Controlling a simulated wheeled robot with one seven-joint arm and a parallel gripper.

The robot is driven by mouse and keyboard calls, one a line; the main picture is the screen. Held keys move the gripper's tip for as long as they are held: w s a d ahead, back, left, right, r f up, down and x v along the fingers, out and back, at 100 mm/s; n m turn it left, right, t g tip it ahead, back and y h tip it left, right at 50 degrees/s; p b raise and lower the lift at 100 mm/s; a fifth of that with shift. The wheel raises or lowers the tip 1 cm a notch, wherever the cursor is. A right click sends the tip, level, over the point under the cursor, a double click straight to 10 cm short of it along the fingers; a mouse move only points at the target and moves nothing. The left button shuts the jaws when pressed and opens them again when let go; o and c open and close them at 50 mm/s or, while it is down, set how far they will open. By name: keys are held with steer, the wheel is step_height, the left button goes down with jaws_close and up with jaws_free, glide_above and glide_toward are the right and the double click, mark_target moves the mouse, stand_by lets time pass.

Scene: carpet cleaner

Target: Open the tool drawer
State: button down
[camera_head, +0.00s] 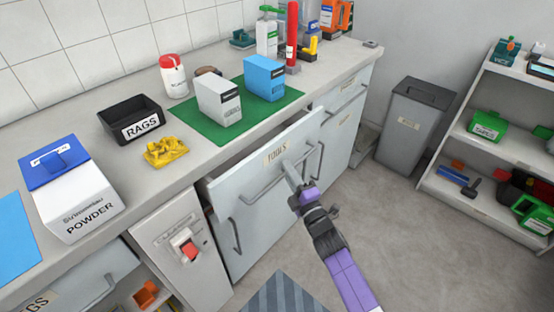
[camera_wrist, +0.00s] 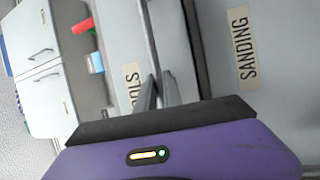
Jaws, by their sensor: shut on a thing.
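The tool drawer (camera_head: 235,180) is a grey front labelled TOOLS under the counter; it stands out from the cabinet, partly open. Its long bar handle (camera_head: 262,191) runs across the front. My gripper (camera_head: 290,172) is shut on this handle near its middle, below the label. In the wrist view, my gripper (camera_wrist: 159,92) has its fingers at the handle bar (camera_wrist: 150,40), beside the partly covered TOOLS label (camera_wrist: 132,80). The inside of the drawer is mostly hidden behind its front.
The counter (camera_head: 95,105) holds a RAGS bin (camera_head: 131,118), a POWDER box (camera_head: 80,205) and boxes on a green mat (camera_head: 205,130). A grey bin (camera_head: 413,125) and a shelf (camera_head: 470,150) stand at right. A striped mat (camera_head: 283,295) lies on the floor, which is otherwise mostly clear.

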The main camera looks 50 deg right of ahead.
steer(key=s+p, duration=0.1)
steer(key=s, duration=2.6)
steer(key=shift+s+d, duration=0.35)
steer(key=shift+d, duration=0.05)
steer(key=c, duration=1.8)
jaws_free()
steer(key=shift+o, duration=0.2)
steer(key=v, duration=0.7)
steer(key=shift+s+f+b, duration=0.15)
steer(key=shift+s+b, duration=0.2)
steer(key=shift+s, duration=0.05)
steer(key=shift+a, duration=0.15)
steer(key=a+r+m+g+y+p, duration=0.2)
steer(key=a+r+m, duration=0.4)
steer(key=a+r, duration=0.3)
steer(key=a+r+m+g+y+p, duration=0.1)
steer(key=a+r+m+y+p, duration=0.4)
steer(key=a, duration=0.9)
step_height(320, 180, up, 4)
steer(key=shift+w+a+r+m+g, duration=0.1)
steer(key=shift+w+a+m+g, duration=0.2)
steer(key=shift+m, duration=0.7)
